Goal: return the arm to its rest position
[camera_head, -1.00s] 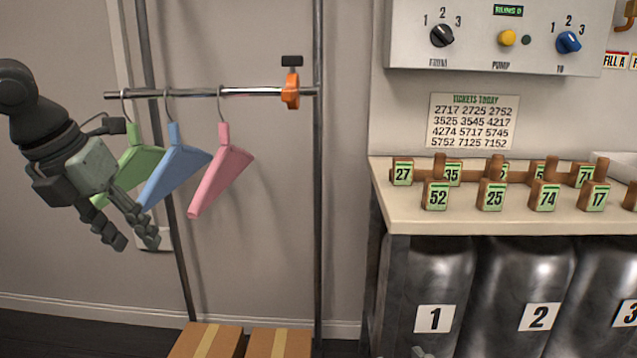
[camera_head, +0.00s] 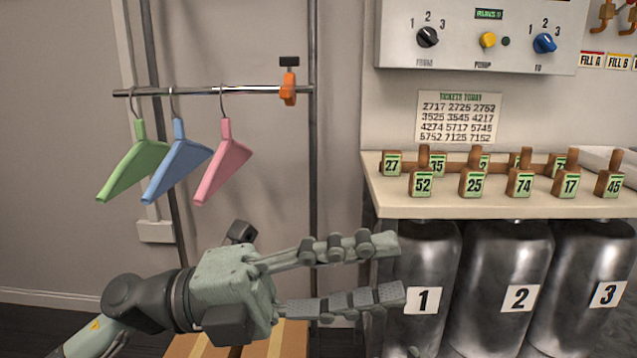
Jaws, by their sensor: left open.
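My left gripper (camera_head: 392,270) is open and empty, low in the middle of the head view, with its fingers pointing right. It appears in front of the rail's lower right post and the left edge of the counter's underside. My left arm (camera_head: 150,300) comes in from the lower left. The garment rail (camera_head: 250,90) holds a green hanger (camera_head: 131,168), a blue hanger (camera_head: 180,160) and a pink hanger (camera_head: 222,165), all above the gripper and apart from it. My right gripper does not show.
An orange clamp (camera_head: 288,88) sits at the rail's right end. The counter (camera_head: 430,205) carries several numbered wooden tags, with metal tanks (camera_head: 510,270) below. Cardboard boxes (camera_head: 290,340) lie on the floor, partly behind my gripper. A control panel (camera_head: 470,35) is above the counter.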

